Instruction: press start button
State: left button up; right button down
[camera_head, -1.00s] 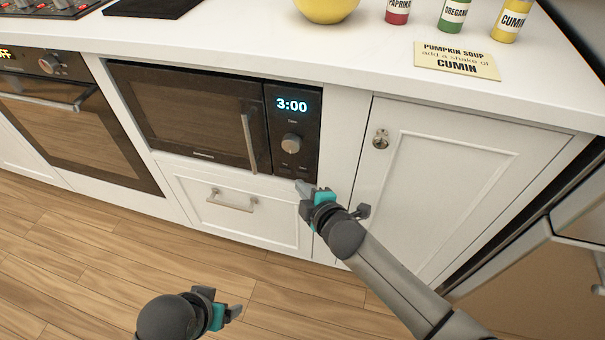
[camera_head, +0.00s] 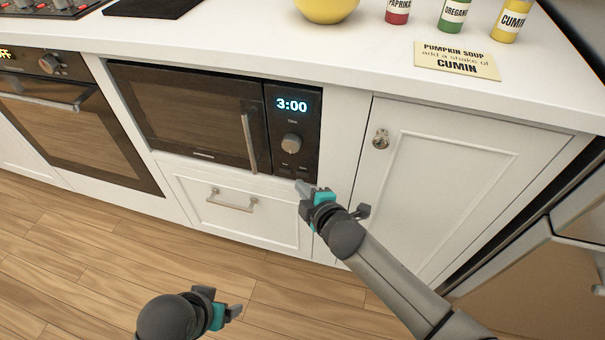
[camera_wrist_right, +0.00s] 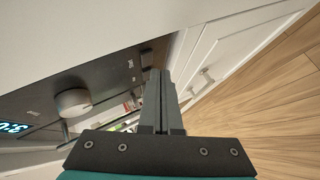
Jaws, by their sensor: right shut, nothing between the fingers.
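The built-in microwave (camera_head: 190,110) has a dark door with a vertical handle and a control panel at its right. Its display (camera_head: 291,105) reads 3:00, and a round knob (camera_head: 291,143) sits below. Small buttons (camera_head: 292,168) line the panel's lower edge; their labels are too small to read. My right gripper (camera_head: 300,186) is shut and empty, its tips just below the panel's lower edge. In the right wrist view its fingers (camera_wrist_right: 155,75) point at the panel's button end, with the knob (camera_wrist_right: 72,102) to the left; contact cannot be told. My left gripper (camera_head: 236,310) is low over the floor, its jaw gap unclear.
A white drawer (camera_head: 240,215) with a bar handle lies below the microwave. A white cupboard door (camera_head: 455,180) is at the right. The counter above holds a yellow bowl (camera_head: 326,8), spice jars (camera_head: 455,12) and a recipe card (camera_head: 457,60). An oven (camera_head: 75,120) is at left.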

dwell(0.3)
jog(key=shift+w+d, duration=0.15)
jog(key=shift+w, duration=0.25)
